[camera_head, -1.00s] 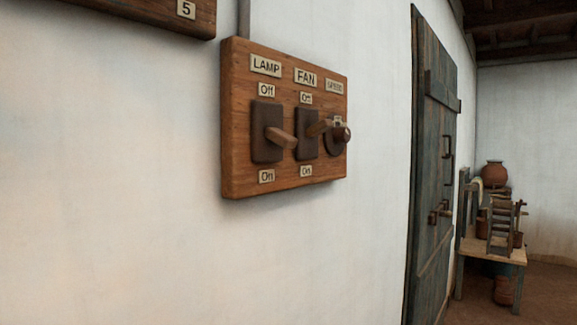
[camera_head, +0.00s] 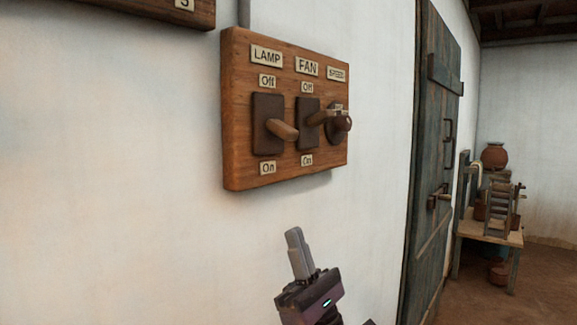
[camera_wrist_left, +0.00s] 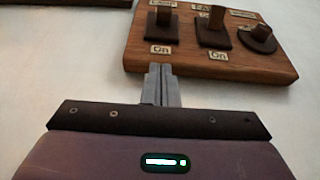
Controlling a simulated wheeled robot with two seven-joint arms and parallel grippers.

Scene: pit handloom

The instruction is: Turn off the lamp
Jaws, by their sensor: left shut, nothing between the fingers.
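The wooden switch board (camera_head: 235,110) hangs on the white wall. Its LAMP switch (camera_head: 282,129) is a wooden lever on a dark plate, with "Off" above and "On" below; the lever points outward and slightly down, toward "On". My left gripper (camera_head: 293,236) is shut and empty, below the board and apart from it, fingers pointing up. In the left wrist view the shut fingers (camera_wrist_left: 160,72) lie just under the "On" label of the LAMP switch (camera_wrist_left: 164,18). The lamp itself is not in view. My right gripper is not in view.
The FAN lever (camera_head: 320,118) and the round SPEED knob (camera_head: 341,124) sit close to the right of the LAMP switch. Another wooden board (camera_head: 130,8) is at upper left. A dark door (camera_head: 432,170) and a table (camera_head: 490,233) with pots stand to the right.

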